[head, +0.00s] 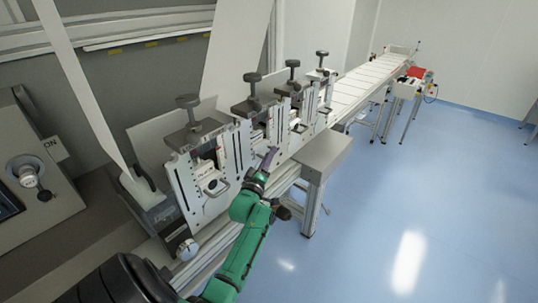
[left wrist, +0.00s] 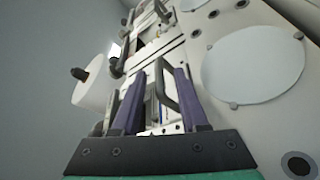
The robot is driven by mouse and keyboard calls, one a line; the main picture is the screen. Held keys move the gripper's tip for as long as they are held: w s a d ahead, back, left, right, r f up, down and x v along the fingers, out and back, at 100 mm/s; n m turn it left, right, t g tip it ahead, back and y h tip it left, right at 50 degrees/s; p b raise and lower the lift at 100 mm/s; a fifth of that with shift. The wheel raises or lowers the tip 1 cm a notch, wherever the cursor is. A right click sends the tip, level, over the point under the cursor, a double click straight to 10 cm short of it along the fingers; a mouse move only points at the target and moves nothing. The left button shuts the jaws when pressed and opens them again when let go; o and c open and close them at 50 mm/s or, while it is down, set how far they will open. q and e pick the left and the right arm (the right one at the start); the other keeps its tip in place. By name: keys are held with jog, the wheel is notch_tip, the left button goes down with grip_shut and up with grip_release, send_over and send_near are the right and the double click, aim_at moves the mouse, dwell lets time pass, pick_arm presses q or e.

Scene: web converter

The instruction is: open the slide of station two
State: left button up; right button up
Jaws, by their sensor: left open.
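Station two (head: 258,118) is the second from the near end of a row of similar stations, each with a dark knob on top. My left gripper (head: 268,158) is in front of it, at the end of my green arm. In the left wrist view its two purple fingers (left wrist: 158,92) are apart. A dark looped handle (left wrist: 168,86) on a pale slide plate shows between them, with a finger on each side. I cannot tell whether the fingers touch it. In the head view the gripper hides part of the station's lower front. My right gripper is not in view.
Station one (head: 205,165), with its own handle, stands nearer. A grey side table (head: 323,152) juts out to the right. A white conveyor (head: 365,80) runs away at the back. A white disc (left wrist: 253,72) lies beside the fingers. The blue floor at the right is clear.

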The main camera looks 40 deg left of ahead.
pick_arm(q)
grip_shut()
jog(key=shift+r, duration=0.1)
dwell(1.3)
